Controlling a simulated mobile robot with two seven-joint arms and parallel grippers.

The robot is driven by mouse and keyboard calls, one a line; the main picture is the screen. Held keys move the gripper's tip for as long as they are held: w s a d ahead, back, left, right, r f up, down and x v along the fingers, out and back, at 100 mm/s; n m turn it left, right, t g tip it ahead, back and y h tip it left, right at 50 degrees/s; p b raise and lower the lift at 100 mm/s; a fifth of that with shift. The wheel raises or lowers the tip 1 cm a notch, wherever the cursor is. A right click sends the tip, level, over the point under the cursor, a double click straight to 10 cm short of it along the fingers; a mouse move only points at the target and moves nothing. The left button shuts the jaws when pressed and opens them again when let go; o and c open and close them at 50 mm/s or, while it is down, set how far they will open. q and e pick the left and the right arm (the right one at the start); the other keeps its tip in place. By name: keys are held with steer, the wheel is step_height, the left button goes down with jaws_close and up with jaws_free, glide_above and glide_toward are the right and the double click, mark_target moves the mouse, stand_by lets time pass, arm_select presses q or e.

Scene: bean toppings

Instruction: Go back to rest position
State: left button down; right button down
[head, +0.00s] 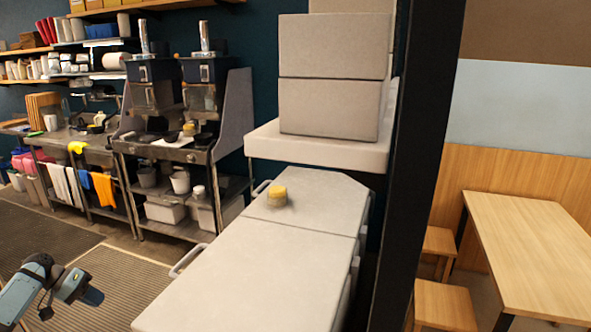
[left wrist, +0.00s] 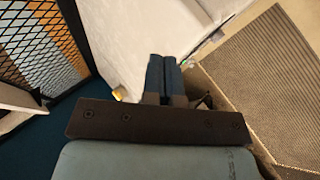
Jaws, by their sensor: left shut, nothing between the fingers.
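My left gripper (head: 92,297) is at the lower left of the head view, out in front of the counter and over the floor mats. In the left wrist view its two dark blue fingers (left wrist: 163,62) lie side by side, shut with nothing between them. A small container with a yellow top (head: 277,196) stands upright on the grey counter (head: 240,270), well apart from the gripper. A small yellow thing (left wrist: 119,93) also shows beside the gripper mount in the left wrist view. My right gripper is not in view.
Steel work tables with two machines (head: 150,85) stand at the back left. Large grey boxes (head: 333,75) sit on a raised block behind the counter. A dark post (head: 415,170) rises at right, before a wooden table (head: 530,235). The matted floor (head: 110,285) at left is clear.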

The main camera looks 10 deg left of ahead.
arm_select(q)
steer(key=s+d+f+g+y, duration=0.1)
steer(key=s+d+f+y, duration=0.25)
steer(key=d+f, duration=0.95)
steer(key=s+d+f+m+t+y, duration=0.1)
steer(key=s+d+f, duration=0.3)
steer(key=d+f, duration=0.15)
steer(key=s+d+f+m+t+y, duration=0.1)
steer(key=s+d+f+m, duration=0.1)
steer(key=s+d+f, duration=0.4)
steer(key=s+d+r+m+t, duration=0.1)
steer(key=s+d+r+t, duration=0.2)
steer(key=d, duration=0.9)
steer(key=s+d+r+m+t, duration=0.1)
steer(key=s+d+r+t, duration=0.2)
steer(key=s+d+r, duration=0.4)
steer(key=d+r, duration=0.1)
steer(key=d, duration=0.3)
steer(key=shift+d+r, duration=0.35)
steer(key=shift+r, duration=0.05)
steer(key=shift+w+h, duration=0.1)
steer(key=shift+h, duration=0.25)
